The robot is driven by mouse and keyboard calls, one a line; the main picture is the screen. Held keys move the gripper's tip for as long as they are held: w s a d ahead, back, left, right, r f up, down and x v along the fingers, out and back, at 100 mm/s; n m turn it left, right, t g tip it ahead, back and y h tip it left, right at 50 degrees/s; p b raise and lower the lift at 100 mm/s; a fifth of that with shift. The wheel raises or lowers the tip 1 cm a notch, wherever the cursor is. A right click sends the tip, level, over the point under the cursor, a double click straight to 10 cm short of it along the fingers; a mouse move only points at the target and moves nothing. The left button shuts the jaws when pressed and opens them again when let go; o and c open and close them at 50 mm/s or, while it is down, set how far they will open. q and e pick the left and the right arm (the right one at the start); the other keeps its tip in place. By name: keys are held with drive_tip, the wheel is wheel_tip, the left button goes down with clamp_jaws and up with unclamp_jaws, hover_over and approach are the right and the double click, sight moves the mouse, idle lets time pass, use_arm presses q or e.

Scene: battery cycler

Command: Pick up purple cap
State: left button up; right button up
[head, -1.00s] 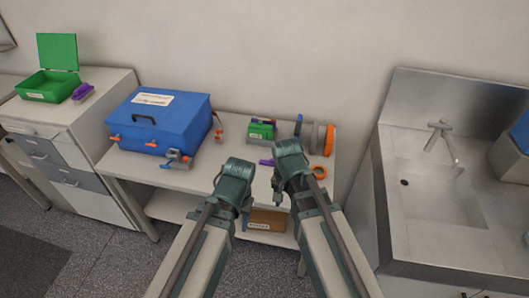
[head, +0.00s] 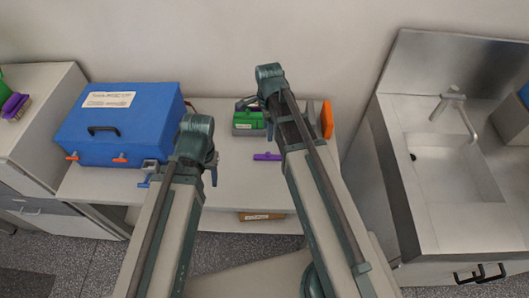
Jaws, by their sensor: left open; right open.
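A small purple piece (head: 267,156), which looks like the purple cap, lies flat on the white table (head: 238,178), between my two arms. My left gripper (head: 212,168) is left of it, near the blue box, with its fingers mostly hidden behind the wrist. My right gripper (head: 250,103) is farther back, over the green block (head: 248,122). Its fingers are small and partly hidden by its own arm. Both grippers are open, and neither touches the purple piece.
A blue box (head: 115,125) with orange latches fills the table's left. An orange disc (head: 327,119) stands at the right end, partly behind my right arm. A steel sink (head: 455,170) is at right. A purple brush (head: 15,106) lies on the left cabinet.

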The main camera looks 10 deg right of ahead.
use_arm(q)
drive_tip(key=shift+f+b, duration=4.25)
drive_tip(key=shift+f, duration=0.1)
use_arm(e)
hover_over(267, 153)
drive_tip(key=shift+s+d+f, duration=0.1)
drive_tip(key=shift+f, duration=4.25)
use_arm(q)
wheel_tip(267, 153, down, 5)
drive_tip(key=b, duration=0.5)
drive_tip(key=shift+f, duration=0.15)
use_arm(e)
wheel_tip(267, 153, down, 5)
drive_tip(key=shift+f, duration=0.15)
drive_tip(key=shift+c, duration=0.3)
clamp_jaws()
